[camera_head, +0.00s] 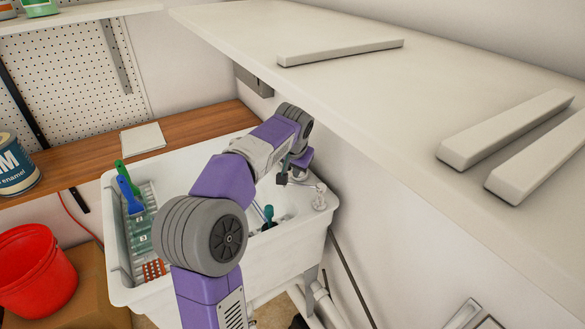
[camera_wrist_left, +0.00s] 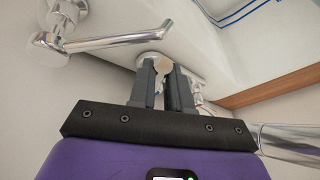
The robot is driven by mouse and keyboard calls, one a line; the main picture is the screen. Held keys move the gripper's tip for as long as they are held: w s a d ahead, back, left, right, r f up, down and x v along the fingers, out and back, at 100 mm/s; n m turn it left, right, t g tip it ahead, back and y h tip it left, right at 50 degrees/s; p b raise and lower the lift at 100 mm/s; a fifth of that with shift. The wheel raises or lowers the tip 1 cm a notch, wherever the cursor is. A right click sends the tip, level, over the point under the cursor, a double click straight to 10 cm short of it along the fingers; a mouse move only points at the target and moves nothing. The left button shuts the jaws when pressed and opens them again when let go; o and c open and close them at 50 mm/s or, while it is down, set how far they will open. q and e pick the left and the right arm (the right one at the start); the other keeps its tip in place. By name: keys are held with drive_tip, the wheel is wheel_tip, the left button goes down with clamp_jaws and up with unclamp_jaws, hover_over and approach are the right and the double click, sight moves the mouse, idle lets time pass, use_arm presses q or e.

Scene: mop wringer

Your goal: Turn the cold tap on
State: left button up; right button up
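The chrome tap fitting (camera_head: 319,198) stands at the sink's wall-side rim in the head view. In the left wrist view, a chrome lever arm (camera_wrist_left: 110,42) runs from a round fitting at upper left. A round pale-faced knob (camera_wrist_left: 153,60) shows just beyond my fingertips. I cannot tell which part is the cold tap. My left gripper (camera_wrist_left: 163,72) has a narrow gap between its dark fingers, with nothing visibly clamped; whether they touch the knob is unclear. In the head view, my left gripper (camera_head: 284,177) is small beside the tap, partly hidden by my arm. My right gripper is out of view.
The white sink (camera_head: 270,265) holds a rack, brushes and a green-handled tool (camera_head: 268,213). A white shelf (camera_head: 350,90) with pale bars overhangs at right. A wooden counter (camera_head: 85,160), a paint can (camera_head: 15,165) and a red bucket (camera_head: 35,270) are at left.

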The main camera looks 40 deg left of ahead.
use_arm(q)
clamp_jaws()
drive_tip(key=shift+s+a+m+p, duration=0.1)
drive_tip(key=shift+a+m+p, duration=0.1)
drive_tip(key=shift+m+p, duration=0.15)
drive_tip(key=shift+a+m+p, duration=0.25)
drive_tip(key=shift+m+p, duration=0.1)
drive_tip(key=shift+m, duration=0.1)
drive_tip(key=o, duration=0.6)
unclamp_jaws()
drive_tip(key=shift+o, duration=0.2)
